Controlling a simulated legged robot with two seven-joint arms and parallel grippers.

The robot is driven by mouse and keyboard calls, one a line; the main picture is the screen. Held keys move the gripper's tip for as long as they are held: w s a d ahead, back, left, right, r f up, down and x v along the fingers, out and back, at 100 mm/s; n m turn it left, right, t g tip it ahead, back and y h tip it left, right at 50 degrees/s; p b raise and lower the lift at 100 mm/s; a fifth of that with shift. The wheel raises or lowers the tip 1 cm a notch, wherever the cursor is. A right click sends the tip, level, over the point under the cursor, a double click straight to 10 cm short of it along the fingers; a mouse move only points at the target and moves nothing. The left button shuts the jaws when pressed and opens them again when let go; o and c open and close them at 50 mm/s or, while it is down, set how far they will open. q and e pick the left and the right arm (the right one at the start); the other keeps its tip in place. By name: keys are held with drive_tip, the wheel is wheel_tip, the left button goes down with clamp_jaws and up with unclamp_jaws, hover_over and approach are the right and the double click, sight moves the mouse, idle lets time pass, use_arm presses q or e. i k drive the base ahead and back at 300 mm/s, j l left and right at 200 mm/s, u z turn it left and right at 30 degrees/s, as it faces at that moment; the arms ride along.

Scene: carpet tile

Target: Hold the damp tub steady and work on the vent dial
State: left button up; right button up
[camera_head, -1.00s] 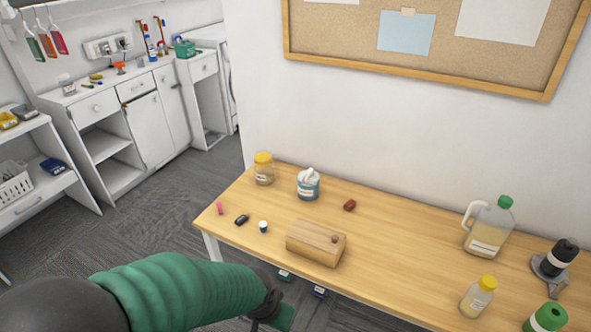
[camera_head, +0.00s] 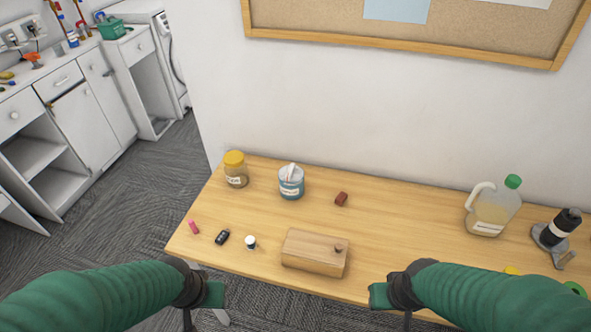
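The damp tub appears to be the small teal tub (camera_head: 291,186) with a white top and pale label, upright at the back left of the wooden table (camera_head: 400,215). Something pale sticks up from its top; I cannot make out a vent dial there. My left gripper (camera_head: 213,294) is in front of the table's near edge, well short of the tub. My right gripper (camera_head: 380,296) is near the front edge, right of the wooden box. Both are apart from the tub, and their finger gaps cannot be made out.
A yellow-lidded jar (camera_head: 235,171) stands left of the tub and a small red-brown block (camera_head: 341,199) lies right. In front are a wooden box (camera_head: 315,253), a small white-topped bottle (camera_head: 250,242), a black key fob (camera_head: 222,237) and a pink item (camera_head: 193,227). A jug (camera_head: 492,210) stands right.

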sight(290, 172)
drive_tip(key=i+j, duration=0.2)
drive_tip(key=j, duration=0.15)
drive_tip(key=i+j, duration=0.15)
drive_tip(key=j, duration=0.2)
drive_tip(key=i+j, duration=0.2)
drive_tip(key=j, duration=0.15)
drive_tip(key=i+j, duration=0.2)
drive_tip(key=j, duration=0.15)
drive_tip(key=i+j+z, duration=0.15)
drive_tip(key=j+z, duration=0.3)
drive_tip(key=i+j+z, duration=0.1)
drive_tip(key=j+z, duration=0.2)
drive_tip(key=z, duration=0.2)
drive_tip(key=j+z, duration=0.45)
drive_tip(key=z, duration=0.25)
